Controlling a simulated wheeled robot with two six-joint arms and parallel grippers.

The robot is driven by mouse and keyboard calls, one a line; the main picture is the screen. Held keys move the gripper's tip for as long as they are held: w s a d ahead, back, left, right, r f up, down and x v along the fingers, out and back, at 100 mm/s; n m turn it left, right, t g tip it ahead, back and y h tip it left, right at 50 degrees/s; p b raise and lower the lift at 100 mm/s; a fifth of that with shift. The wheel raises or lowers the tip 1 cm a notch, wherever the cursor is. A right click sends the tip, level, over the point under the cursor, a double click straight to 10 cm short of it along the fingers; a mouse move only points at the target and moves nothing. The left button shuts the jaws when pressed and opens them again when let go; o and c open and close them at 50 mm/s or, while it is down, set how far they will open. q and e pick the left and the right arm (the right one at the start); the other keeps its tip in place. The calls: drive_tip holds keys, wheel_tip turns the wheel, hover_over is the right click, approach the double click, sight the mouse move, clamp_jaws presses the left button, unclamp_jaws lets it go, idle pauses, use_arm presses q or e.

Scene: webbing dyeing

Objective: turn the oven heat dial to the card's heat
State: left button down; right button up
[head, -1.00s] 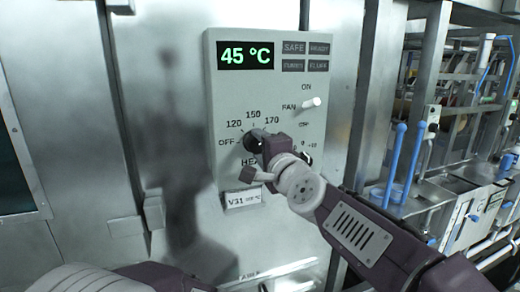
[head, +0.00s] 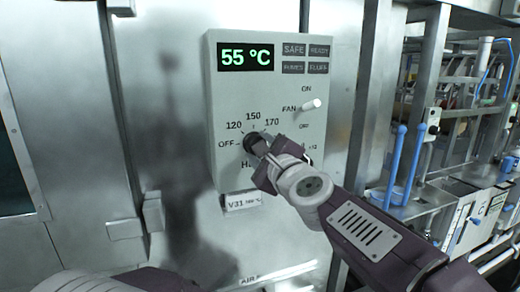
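The black heat dial (head: 253,141) is on the grey oven control panel (head: 225,95), with marks OFF, 120, 150 and 170 around it. My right gripper (head: 263,152) is at the dial from the lower right, and its wrist hides part of the panel. Whether its fingers grip the dial or just touch it is unclear. The dial's pointer cannot be made out. The card (head: 243,203) below the panel reads V31 with a small °C value too blurred to read surely. The green display (head: 245,57) reads 55 °C. My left gripper is out of view.
A white fan switch (head: 311,105) sticks out at the panel's right, above my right wrist. Dark indicator tiles (head: 306,59) are at the top right. Steel posts and a machine with blue handles (head: 398,150) stand to the right.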

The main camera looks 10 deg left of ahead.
drive_tip(key=shift+d+r, duration=0.1)
drive_tip(key=shift+r, duration=0.2)
drive_tip(key=o, duration=1.2)
drive_tip(key=shift+o, duration=0.8)
drive_tip(key=shift+w+f, duration=0.15)
drive_tip(key=shift+f, duration=0.1)
drive_tip(key=b+v, duration=0.1)
drive_tip(key=v, duration=0.8)
